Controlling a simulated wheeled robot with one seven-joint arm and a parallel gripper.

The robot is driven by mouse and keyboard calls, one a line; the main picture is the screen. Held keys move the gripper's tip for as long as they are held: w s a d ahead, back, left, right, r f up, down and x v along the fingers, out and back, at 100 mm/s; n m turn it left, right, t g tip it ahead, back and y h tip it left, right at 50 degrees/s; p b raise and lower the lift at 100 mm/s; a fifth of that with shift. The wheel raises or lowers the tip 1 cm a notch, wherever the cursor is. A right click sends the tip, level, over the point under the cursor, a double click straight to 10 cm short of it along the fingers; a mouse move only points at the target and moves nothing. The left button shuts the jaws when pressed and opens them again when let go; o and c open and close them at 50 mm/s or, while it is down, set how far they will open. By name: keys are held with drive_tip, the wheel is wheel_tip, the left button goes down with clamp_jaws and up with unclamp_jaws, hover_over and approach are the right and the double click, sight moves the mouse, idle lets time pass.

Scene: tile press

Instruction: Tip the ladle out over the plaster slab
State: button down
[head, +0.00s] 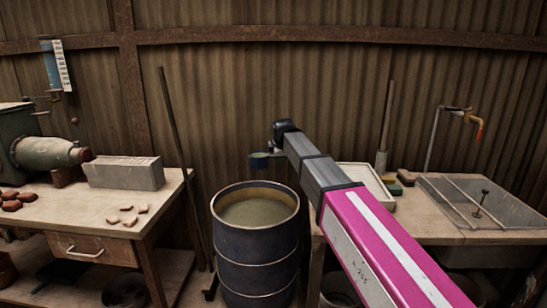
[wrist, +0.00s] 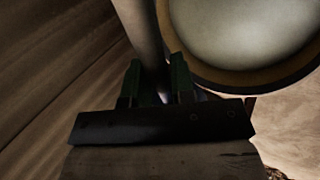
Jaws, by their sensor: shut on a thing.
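My gripper (wrist: 157,88) has its dark green fingers shut on a grey shaft (wrist: 140,25), which I take to be the ladle's handle. In the head view my gripper (head: 268,157) is small, past the far end of my pink and grey arm, above and behind the drum. The pale plaster slab (head: 377,191) lies on the right bench, right of my gripper and partly hidden by my arm.
A dark blue drum (head: 254,249) holds dull liquid; a round rim in the wrist view (wrist: 218,75) looks like it. The right bench (head: 430,228) has a sink (head: 512,211) and tap. The left bench (head: 72,222) carries a grey block (head: 125,174). A pole leans on the wall.

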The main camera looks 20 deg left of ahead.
drive_tip(key=shift+h, duration=0.4)
drive_tip(key=shift+w+d+f, duration=0.45)
drive_tip(key=shift+w+d, duration=1.6)
drive_tip(key=shift+d, duration=4.8)
drive_tip(key=shift+w+d+f, duration=0.45)
drive_tip(key=shift+w+d, duration=1.55)
drive_tip(key=shift+d, duration=4.9)
drive_tip(key=shift+w+d+f, duration=0.45)
drive_tip(key=shift+w+d, duration=1.6)
drive_tip(key=shift+d, duration=4.8)
drive_tip(key=s+a+r+n+t+h, duration=0.2)
drive_tip(key=a+r+n+t+h, duration=0.2)
drive_tip(key=r+h, duration=0.5)
drive_tip(key=shift+a+r+t, duration=0.6)
drive_tip(key=shift+a+r, duration=0.25)
drive_tip(key=shift+a, duration=0.1)
